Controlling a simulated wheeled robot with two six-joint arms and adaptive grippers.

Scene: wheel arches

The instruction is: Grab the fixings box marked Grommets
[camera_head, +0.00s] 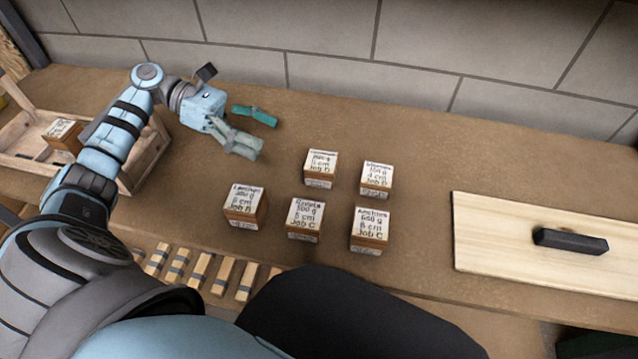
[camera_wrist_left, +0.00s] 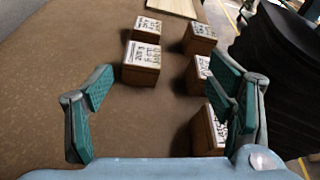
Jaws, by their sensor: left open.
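Several small fixings boxes with white printed tops stand on the brown bench. The word Grommets is not clearly readable on any label. The back-left box (camera_head: 321,168) has a blurred first line above "800 g" or similar; it shows ahead, between the fingers, in the left wrist view (camera_wrist_left: 141,75). Beside it is the back-right box (camera_head: 376,181). The front row holds a left box (camera_head: 245,206), a box that seems to read Rivets (camera_head: 304,220) and one like Anchors (camera_head: 370,230). My left gripper (camera_head: 257,132) is open and empty, left of the back-left box, apart from it.
A wooden crate (camera_head: 150,160) at the left holds another labelled box (camera_head: 62,134). A pale board (camera_head: 500,245) with a black handle (camera_head: 570,241) lies at the right. Slatted wood pieces (camera_head: 198,268) are at the front edge. A block wall (camera_head: 330,45) closes the back.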

